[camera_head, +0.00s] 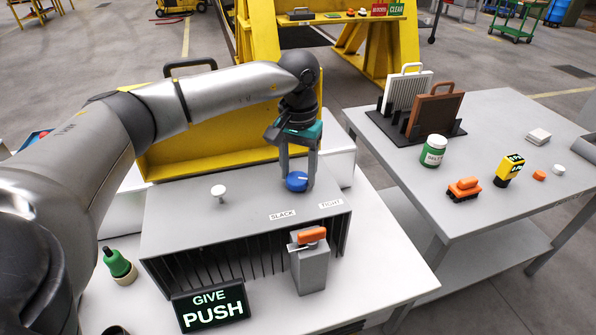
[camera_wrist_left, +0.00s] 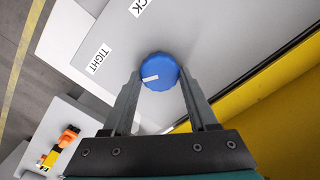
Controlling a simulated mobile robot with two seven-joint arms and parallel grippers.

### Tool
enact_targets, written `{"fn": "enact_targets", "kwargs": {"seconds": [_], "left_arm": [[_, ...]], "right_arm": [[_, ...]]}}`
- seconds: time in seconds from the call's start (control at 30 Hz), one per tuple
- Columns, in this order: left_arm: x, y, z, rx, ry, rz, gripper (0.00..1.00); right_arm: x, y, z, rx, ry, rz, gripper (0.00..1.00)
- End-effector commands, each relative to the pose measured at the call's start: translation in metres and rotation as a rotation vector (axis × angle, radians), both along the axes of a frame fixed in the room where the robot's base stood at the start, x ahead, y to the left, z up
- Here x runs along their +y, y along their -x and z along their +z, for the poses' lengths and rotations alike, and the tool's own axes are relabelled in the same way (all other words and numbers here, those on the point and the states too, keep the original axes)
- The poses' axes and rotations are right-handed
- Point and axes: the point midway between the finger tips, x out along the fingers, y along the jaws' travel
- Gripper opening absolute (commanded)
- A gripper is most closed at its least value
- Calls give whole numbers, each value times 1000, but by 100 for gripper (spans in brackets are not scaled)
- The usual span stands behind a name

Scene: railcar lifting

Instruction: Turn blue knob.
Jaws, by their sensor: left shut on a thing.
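The blue knob (camera_head: 297,182) sits on top of a grey box (camera_head: 180,215), near its right back corner. My left gripper (camera_head: 298,180) comes down from above, with its two fingers around the knob, shut on it. In the left wrist view the knob (camera_wrist_left: 159,71) lies between the fingertips (camera_wrist_left: 160,80), and a white pointer mark on it is aimed toward the left, roughly at the TIGHT label (camera_wrist_left: 98,58). The SLACK label (camera_head: 283,215) and the TIGHT label also lie on the box top. My right gripper is not in view.
A white-topped post (camera_head: 218,190) stands on the box. In front are an orange-topped grey block (camera_head: 311,262), a GIVE PUSH sign (camera_head: 211,306) and a green bottle (camera_head: 119,266). A yellow panel (camera_head: 205,150) stands behind. The right table (camera_head: 480,205) holds a rack, a jar and small items.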

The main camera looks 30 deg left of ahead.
Motion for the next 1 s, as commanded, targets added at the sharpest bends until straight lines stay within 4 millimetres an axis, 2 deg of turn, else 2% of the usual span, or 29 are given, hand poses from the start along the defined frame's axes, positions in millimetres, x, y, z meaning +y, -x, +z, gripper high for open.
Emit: {"fn": "enact_targets", "kwargs": {"seconds": [0.5,0.53,0.8,1.0], "left_arm": [[0,-1,2,-4,1,-21,3],[0,-1,2,-4,1,-21,60],[0,0,1,-2,1,-20,89],[0,0,0,-1,0,-20,89]], "right_arm": [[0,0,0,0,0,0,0],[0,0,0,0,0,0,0],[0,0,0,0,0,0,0],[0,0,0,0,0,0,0]]}}
